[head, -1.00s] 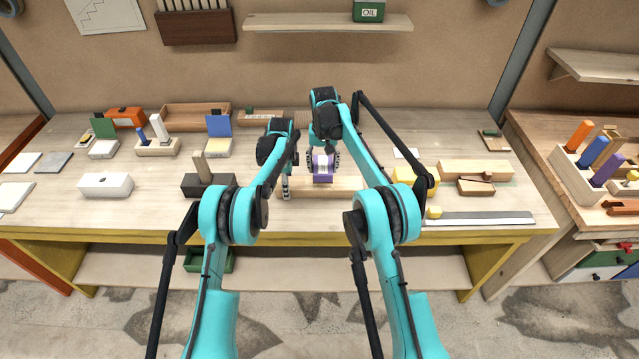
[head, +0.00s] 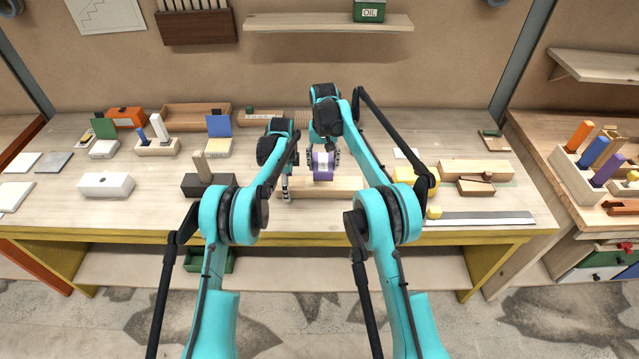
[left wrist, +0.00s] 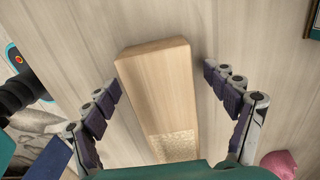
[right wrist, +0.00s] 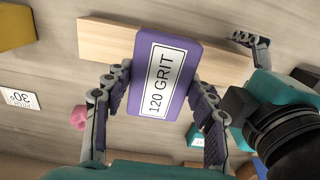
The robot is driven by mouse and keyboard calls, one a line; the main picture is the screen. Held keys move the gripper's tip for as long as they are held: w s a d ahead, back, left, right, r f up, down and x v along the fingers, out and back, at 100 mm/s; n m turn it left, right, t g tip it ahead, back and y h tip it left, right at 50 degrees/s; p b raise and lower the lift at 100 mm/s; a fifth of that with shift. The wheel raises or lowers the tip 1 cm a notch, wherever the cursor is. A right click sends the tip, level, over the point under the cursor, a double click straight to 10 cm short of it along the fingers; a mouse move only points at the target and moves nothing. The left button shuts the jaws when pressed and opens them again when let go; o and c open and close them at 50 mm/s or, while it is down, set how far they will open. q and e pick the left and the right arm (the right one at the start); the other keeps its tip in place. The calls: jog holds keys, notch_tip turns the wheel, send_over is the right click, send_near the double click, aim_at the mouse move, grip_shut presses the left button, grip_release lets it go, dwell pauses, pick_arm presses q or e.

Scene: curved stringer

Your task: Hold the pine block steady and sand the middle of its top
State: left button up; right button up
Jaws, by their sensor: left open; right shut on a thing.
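The pine block (head: 340,187) lies lengthwise on the bench in front of me. In the left wrist view the pine block (left wrist: 160,80) runs between the spread fingers of my left gripper (left wrist: 162,84), with gaps on both sides. A paler, grainy patch (left wrist: 174,146) shows on its top, partly hidden by my gripper's body. My right gripper (head: 323,160) is shut on a purple sanding block (head: 323,167). In the right wrist view its label (right wrist: 160,79) reads "120 GRIT". The sanding block is over or beside the pine block; whether they touch I cannot tell.
A dark block with an upright handle (head: 207,183) stands left of my left gripper. A yellow block (head: 402,175) is close on the right, with a long metal strip (head: 480,218) near the front edge. The bench front between white block (head: 106,185) and dark block is clear.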

pick_arm(q)
jog(key=shift+o, duration=0.2)
jog(key=shift+r, duration=0.15)
dwell(0.3)
jog(key=shift+r, duration=2.35)
jog(key=shift+r, duration=0.15)
notch_tip(320, 180, up, 12)
